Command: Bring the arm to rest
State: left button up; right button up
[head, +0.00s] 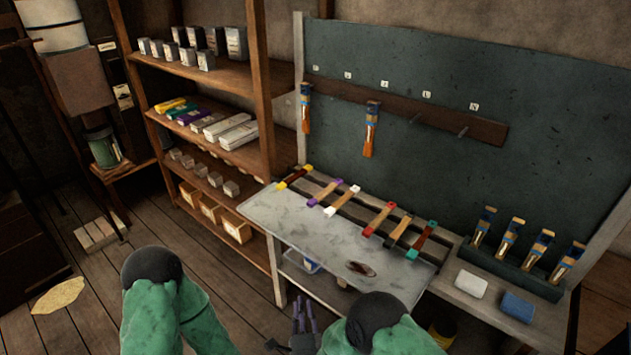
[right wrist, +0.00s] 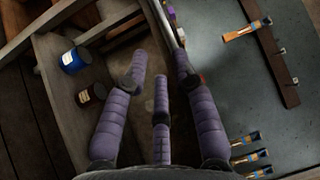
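My right gripper (head: 304,312) shows low in the head view, just in front of the bench's front edge, with its purple fingers pointing up in the picture. In the right wrist view the fingers of the right gripper (right wrist: 160,72) are spread apart with nothing between them. My right arm (head: 385,325) and left arm (head: 165,310) have green sleeves and enter from the bottom. The left gripper is out of view.
A grey bench (head: 310,228) carries a row of coloured-end bars. Brushes hang on a peg rail (head: 440,122) and stand in a rack (head: 510,268) at right. A wooden shelf (head: 215,72) stands left. A blue can (right wrist: 73,60) and a dark can (right wrist: 92,94) show below. Floor at left is mostly clear.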

jog(key=s+d+f+n+g, duration=0.1)
jog(key=d+f+n+g, duration=0.2)
jog(key=d+f+g, duration=0.35)
jog(key=s+d+f+n+g, duration=0.2)
jog(key=d+f+n+g, duration=0.15)
jog(key=f, duration=0.65)
jog(key=s+d+f+n+g, duration=0.2)
jog(key=s+d+g, duration=0.1)
jog(key=s, duration=0.5)
jog(key=s+d+f+n+g, duration=0.3)
jog(key=s+g, duration=0.3)
jog(key=s, duration=0.3)
jog(key=shift+n+y, duration=0.3)
jog(key=shift+n, duration=0.05)
jog(key=shift+s+d, duration=0.1)
